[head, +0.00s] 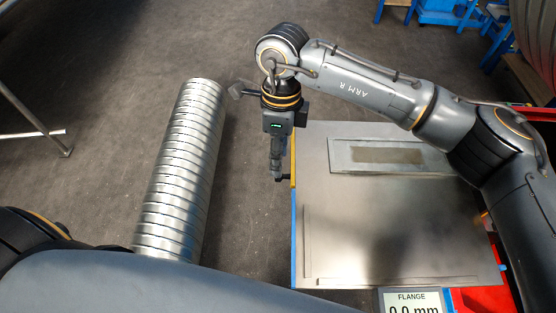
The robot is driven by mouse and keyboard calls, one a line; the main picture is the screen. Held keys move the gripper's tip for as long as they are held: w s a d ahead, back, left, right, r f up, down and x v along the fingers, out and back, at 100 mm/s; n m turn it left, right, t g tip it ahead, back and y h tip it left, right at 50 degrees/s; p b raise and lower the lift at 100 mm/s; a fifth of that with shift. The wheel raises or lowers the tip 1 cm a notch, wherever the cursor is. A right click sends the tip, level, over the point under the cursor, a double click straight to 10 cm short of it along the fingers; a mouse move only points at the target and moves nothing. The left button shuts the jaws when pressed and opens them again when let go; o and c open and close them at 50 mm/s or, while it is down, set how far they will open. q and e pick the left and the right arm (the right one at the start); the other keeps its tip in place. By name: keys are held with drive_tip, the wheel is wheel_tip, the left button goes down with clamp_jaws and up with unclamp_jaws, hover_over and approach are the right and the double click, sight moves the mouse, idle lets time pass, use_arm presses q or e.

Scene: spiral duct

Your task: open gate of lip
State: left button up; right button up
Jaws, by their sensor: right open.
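My right gripper (279,175) points down at the left edge of the grey metal-topped table (400,225). Its jaws are open, seen nearly edge-on, and nothing shows between them. A short yellow bar (293,165) stands at that table edge, just right of the fingers; I cannot tell whether they touch it. I cannot make out for certain which part is the lip or its gate. A ribbed silver spiral duct (183,165) lies left of the table, apart from the gripper. My left arm crosses the bottom left, with its gripper out of view.
A flat plate with a darker rectangular panel (388,156) lies on the table's far part. A display (411,302) at the front reads "FLANGE 0.0 mm". Metal rails (35,133) stand at the far left. Open floor lies between duct and table.

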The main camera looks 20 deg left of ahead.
drive_tip(key=f, duration=0.1)
drive_tip(key=f+p, duration=0.1)
drive_tip(key=f, duration=0.1)
drive_tip(key=shift+s+f, duration=0.3)
drive_tip(key=shift+s, duration=0.05)
drive_tip(key=shift+f, duration=0.25)
use_arm(q)
drive_tip(key=shift+w+a+r, duration=0.15)
drive_tip(key=shift+w+r, duration=0.1)
drive_tip(key=shift+r, duration=0.3)
drive_tip(key=shift+w+a+r, duration=0.15)
drive_tip(key=shift+w+r, duration=0.05)
drive_tip(key=shift+r, duration=0.3)
use_arm(e)
drive_tip(key=shift+f, duration=0.25)
clamp_jaws()
